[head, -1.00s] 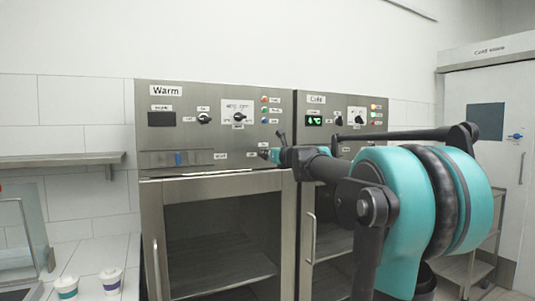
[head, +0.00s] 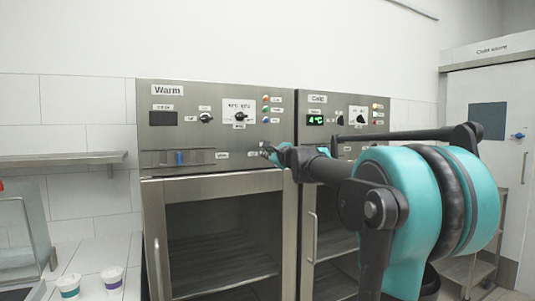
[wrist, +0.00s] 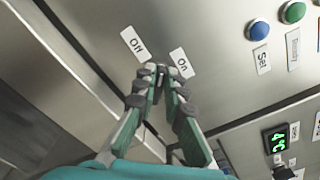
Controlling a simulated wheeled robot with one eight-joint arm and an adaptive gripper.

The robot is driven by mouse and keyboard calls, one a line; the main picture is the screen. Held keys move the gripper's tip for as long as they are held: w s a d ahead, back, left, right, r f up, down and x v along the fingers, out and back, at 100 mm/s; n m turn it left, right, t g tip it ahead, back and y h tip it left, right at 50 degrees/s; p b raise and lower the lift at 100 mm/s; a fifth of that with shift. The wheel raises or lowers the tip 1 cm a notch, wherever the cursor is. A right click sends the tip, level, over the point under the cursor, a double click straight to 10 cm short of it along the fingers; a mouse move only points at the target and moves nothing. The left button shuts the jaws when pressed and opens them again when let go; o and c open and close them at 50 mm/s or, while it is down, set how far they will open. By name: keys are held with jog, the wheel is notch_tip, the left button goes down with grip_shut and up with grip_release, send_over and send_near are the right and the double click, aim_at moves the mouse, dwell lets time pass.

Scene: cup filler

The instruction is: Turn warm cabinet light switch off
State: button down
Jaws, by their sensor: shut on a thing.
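The warm cabinet (head: 220,137) is a steel unit with a control panel above a glass door. My gripper (head: 268,150) is at the lower right corner of its panel. In the wrist view the fingers of my gripper (wrist: 156,72) come together at the panel, between the Off label (wrist: 132,42) and the On label (wrist: 183,62). They are shut on the light switch, which is small and mostly hidden by the fingertips. I cannot tell which way the switch points.
The cold cabinet (head: 350,101) stands directly right, its display (head: 315,120) lit green. Coloured indicator lamps, including a blue one (wrist: 258,30), are near my gripper. Two cups (head: 111,278) stand on the counter at the lower left. A wall shelf (head: 60,159) is at the left.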

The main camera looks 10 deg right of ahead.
jog(key=shift+s+a+f+n, duration=0.1)
jog(key=shift+f+n, duration=0.05)
jog(key=shift+n, duration=1.25)
jog(key=shift+w+a+f+n, duration=0.1)
jog(key=shift+f+n, duration=0.05)
jog(key=shift+n, duration=1.25)
jog(key=shift+s+f+n, duration=0.1)
jog(key=shift+f+n, duration=0.05)
jog(key=shift+n, duration=1.25)
jog(key=c, duration=1.6)
grip_release()
jog(key=v, duration=1.2)
